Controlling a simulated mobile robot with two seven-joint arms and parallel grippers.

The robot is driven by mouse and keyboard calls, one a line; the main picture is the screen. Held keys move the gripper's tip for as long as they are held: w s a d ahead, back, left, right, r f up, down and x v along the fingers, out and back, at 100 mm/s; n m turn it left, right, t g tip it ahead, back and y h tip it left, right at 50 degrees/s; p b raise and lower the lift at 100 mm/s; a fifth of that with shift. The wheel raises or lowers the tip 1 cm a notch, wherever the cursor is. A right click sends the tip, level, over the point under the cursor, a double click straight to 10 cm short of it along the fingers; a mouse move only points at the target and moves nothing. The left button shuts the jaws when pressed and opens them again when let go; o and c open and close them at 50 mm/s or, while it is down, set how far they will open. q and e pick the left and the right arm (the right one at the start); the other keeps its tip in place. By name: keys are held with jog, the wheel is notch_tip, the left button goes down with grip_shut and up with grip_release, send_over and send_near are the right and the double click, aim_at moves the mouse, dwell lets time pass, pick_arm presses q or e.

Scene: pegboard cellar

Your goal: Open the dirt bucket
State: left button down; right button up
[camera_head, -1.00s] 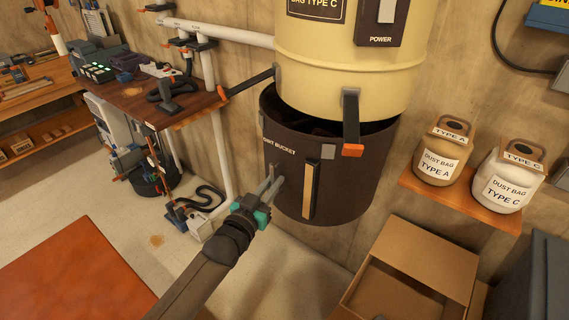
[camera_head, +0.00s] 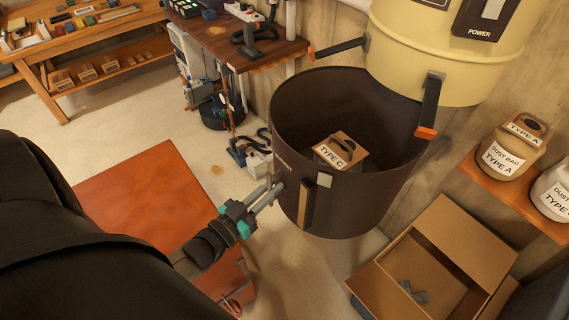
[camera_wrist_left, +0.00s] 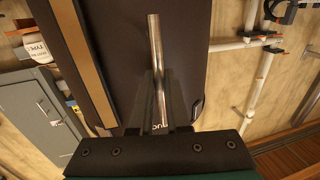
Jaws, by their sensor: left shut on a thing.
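The dark brown dirt bucket (camera_head: 355,208) stands pulled out from under the cream drum (camera_head: 435,62), so most of its open top shows. A box-like bag marked TYPE C (camera_head: 342,152) lies inside it. My left gripper (camera_head: 271,194) is shut on the bucket's handle at its left front side. In the left wrist view the handle is a shiny metal bar (camera_wrist_left: 157,60) between the fingers, with the dark bucket wall (camera_wrist_left: 120,40) behind. My right gripper is not in view.
Two latches with orange tips (camera_head: 425,132) hang open from the drum. An open cardboard box (camera_head: 462,245) is on the floor at right, below a shelf with dust bags (camera_head: 515,150). A red-brown tabletop (camera_head: 145,195) is at left; a workbench (camera_head: 235,45) stands behind.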

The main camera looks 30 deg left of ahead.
pick_arm(q)
jog(key=shift+s+a, duration=0.2)
jog(key=shift+s, duration=0.35)
jog(key=c, duration=1.2)
grip_release()
jog(key=shift+o, duration=0.2)
jog(key=s+a+b, duration=0.1)
jog(key=s+a, duration=0.1)
jog(key=s, duration=1.3)
jog(key=shift+a, duration=0.15)
